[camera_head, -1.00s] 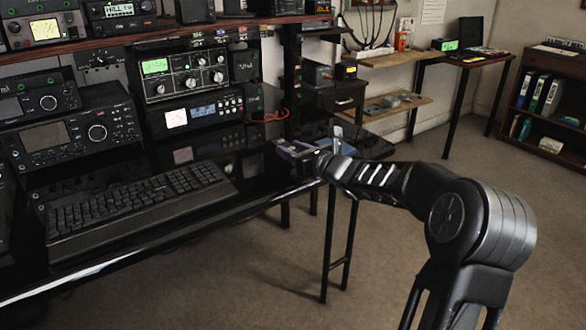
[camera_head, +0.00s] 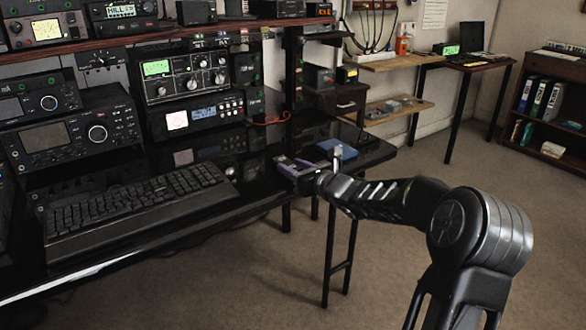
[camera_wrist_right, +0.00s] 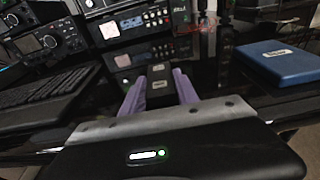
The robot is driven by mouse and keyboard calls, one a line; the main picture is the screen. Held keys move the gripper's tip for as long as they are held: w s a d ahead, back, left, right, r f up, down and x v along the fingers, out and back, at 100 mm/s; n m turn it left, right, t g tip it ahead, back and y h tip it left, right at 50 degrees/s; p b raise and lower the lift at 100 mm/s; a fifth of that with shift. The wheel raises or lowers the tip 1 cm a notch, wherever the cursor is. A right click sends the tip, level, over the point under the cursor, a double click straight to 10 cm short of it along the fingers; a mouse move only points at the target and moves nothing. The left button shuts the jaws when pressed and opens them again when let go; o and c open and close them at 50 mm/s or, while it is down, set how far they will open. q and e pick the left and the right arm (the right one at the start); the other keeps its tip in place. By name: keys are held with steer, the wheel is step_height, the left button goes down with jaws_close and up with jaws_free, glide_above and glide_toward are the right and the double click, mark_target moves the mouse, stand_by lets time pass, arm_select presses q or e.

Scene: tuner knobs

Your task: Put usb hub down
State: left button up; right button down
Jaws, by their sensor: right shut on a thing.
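My right gripper (camera_head: 292,166) is over the right end of the glossy black desk, near its front edge. In the right wrist view its two purple fingers (camera_wrist_right: 160,78) are shut on a small dark box with a pale label, the usb hub (camera_wrist_right: 160,88). The hub is hard to make out in the head view. I cannot tell whether its underside touches the desk. My left gripper is not in view.
A blue box (camera_head: 338,149) lies on the desk right of the gripper. A black keyboard (camera_head: 135,205) lies to the left. Radio sets (camera_head: 195,112) stand at the back. Bare desk (camera_head: 240,165) lies between keyboard and gripper.

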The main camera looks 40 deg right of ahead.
steer(key=shift+f, duration=0.15)
steer(key=c, duration=0.9)
jaws_free()
steer(key=shift+r+p, duration=0.35)
steer(key=s, duration=0.4)
steer(key=s+r, duration=0.1)
steer(key=s, duration=0.7)
steer(key=shift+a+r+p, duration=0.15)
steer(key=shift+r+p, duration=0.1)
steer(key=shift+p, duration=0.05)
